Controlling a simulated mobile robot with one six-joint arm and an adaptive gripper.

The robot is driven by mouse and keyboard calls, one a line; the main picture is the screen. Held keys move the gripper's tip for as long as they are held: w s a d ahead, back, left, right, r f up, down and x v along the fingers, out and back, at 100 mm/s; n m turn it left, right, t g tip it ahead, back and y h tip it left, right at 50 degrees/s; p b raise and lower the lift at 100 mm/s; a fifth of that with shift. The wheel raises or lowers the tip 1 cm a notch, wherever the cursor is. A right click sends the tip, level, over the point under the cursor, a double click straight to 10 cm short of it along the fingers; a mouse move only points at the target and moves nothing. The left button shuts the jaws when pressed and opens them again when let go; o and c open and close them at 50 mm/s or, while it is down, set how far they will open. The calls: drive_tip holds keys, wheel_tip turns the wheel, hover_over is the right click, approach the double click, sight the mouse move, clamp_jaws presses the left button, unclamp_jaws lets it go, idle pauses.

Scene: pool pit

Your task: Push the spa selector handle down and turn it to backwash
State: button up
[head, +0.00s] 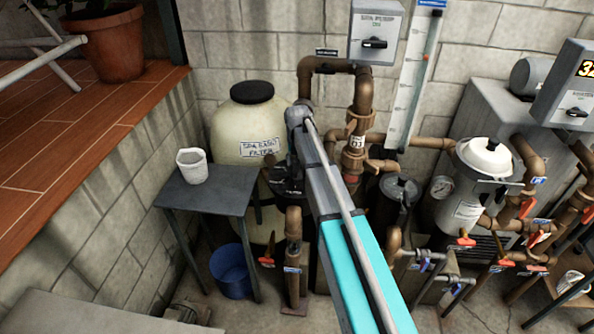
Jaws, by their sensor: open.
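The spa sand filter (225,125) is a cream tank with a black lid and a label, standing against the block wall. A dark valve body (284,186) sits at its right side, mostly behind my arm. I cannot make out a selector handle or its position there. My arm reaches up from the bottom, with a teal section and a grey section ending at a rounded joint in front of the tank's right edge. I cannot make out my gripper's fingers; they do not show past the arm.
A dark side table (232,188) with a white cup (192,165) stands left of the filter, a blue bucket (231,270) beneath it. Brown pipes (363,95) rise right of my arm. A white-lidded pump strainer (480,165) and several red-handled valves crowd the right.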

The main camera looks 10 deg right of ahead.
drive_tip(key=shift+r+p, duration=3.5)
drive_tip(key=shift+r, duration=0.05)
drive_tip(key=shift+s, duration=0.1)
drive_tip(key=shift+s+m, duration=0.45)
drive_tip(key=shift+m, duration=0.05)
drive_tip(key=s+d+m, duration=0.1)
drive_tip(key=s+m, duration=2.7)
drive_tip(key=m, duration=0.3)
